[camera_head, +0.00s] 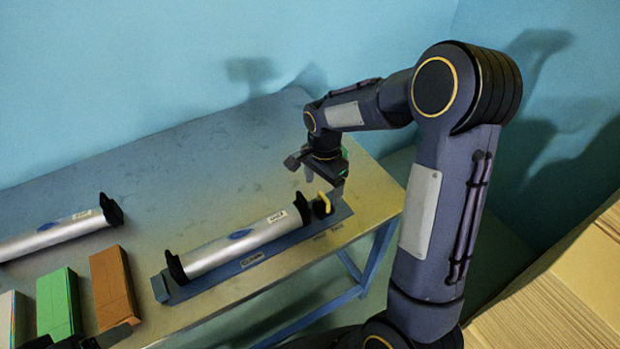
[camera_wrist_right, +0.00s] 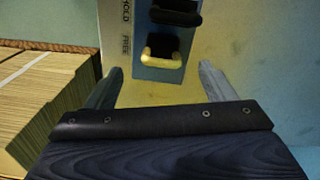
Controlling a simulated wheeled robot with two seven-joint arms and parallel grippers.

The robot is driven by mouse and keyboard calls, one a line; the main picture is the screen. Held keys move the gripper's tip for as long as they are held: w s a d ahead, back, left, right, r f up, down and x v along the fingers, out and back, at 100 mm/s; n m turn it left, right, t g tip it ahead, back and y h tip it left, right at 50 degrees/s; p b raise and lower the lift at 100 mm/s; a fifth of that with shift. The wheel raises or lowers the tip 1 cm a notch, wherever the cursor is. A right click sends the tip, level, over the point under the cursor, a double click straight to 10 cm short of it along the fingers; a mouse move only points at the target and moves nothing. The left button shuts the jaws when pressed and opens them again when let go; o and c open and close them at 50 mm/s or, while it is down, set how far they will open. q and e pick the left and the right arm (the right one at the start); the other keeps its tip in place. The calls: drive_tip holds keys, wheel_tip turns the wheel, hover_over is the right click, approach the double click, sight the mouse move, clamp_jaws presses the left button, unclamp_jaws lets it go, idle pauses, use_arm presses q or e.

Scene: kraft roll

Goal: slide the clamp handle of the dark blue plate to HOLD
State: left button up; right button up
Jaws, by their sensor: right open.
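The dark blue plate (camera_head: 287,243) lies on the metal table and carries a silver roll (camera_head: 240,245) between black end brackets. Its yellow clamp handle (camera_head: 325,202) is at the plate's right end, just below my right gripper (camera_head: 322,174). In the right wrist view the yellow handle (camera_wrist_right: 162,53) is beside the word FREE, with HOLD printed farther up. My right gripper (camera_wrist_right: 161,71) is open, its fingers on either side of the handle's line and short of it, nothing between them. Dark parts at the bottom left look like my left gripper (camera_head: 85,340), mostly cut off.
A second silver roll (camera_head: 55,234) with a black end bracket lies at the left. Orange (camera_head: 117,284), green (camera_head: 58,305) and white (camera_head: 12,318) blocks stand at the front left. Stacked cardboard (camera_head: 570,290) is at the right. The table's back middle (camera_head: 190,170) is clear.

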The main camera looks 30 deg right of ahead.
sight(321, 206)
drive_tip(key=shift+w+f, duration=0.25)
drive_tip(key=shift+f, duration=0.2)
wheel_tip(321, 206, down, 8)
drive_tip(key=shift+s+r+p, duration=0.15)
drive_tip(key=shift+r+p, duration=0.1)
drive_tip(key=shift+p, duration=0.15)
drive_tip(key=c, duration=1.1)
